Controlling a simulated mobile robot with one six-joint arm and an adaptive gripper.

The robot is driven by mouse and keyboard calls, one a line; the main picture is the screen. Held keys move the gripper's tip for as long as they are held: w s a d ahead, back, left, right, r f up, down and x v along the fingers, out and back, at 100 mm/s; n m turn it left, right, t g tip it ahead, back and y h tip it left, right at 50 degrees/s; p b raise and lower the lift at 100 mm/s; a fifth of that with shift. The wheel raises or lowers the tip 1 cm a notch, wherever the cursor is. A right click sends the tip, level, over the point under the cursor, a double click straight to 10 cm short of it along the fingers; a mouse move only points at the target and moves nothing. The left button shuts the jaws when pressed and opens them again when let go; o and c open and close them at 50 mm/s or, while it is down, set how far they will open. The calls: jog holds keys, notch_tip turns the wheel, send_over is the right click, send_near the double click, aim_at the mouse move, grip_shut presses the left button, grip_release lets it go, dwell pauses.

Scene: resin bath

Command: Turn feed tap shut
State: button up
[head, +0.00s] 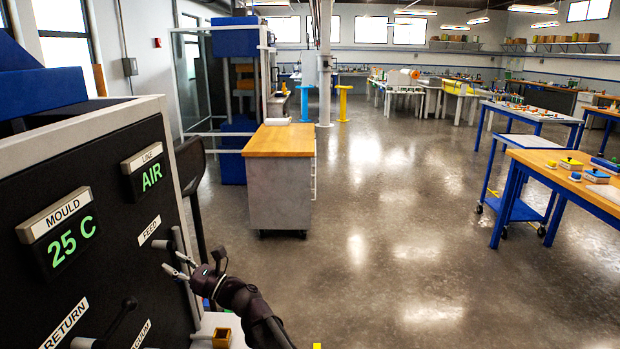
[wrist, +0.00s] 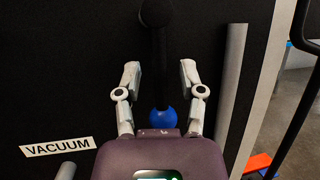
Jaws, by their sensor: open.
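The black panel carries a FEED label (head: 149,230). In the wrist view a black tap lever (wrist: 160,50) with a blue ball (wrist: 163,120) at its lower end hangs down from a round black pivot (wrist: 157,12). My gripper (wrist: 160,66) is open, with one finger on each side of the lever. A gap shows between the lever and each finger. In the head view my gripper (head: 172,260) is just below the FEED label, and the lever between the fingers is hard to make out there.
A VACUUM label (wrist: 57,147) is low on the panel. A RETURN lever (head: 120,315) projects lower left in the head view. A grey upright pipe (wrist: 232,90) runs close right of my fingers. A wood-topped cabinet (head: 280,140) stands beyond; open floor lies to the right.

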jog(key=shift+r+p, duration=4.55)
jog(key=shift+r, duration=0.25)
jog(key=shift+f, duration=0.1)
jog(key=shift+s, duration=0.7)
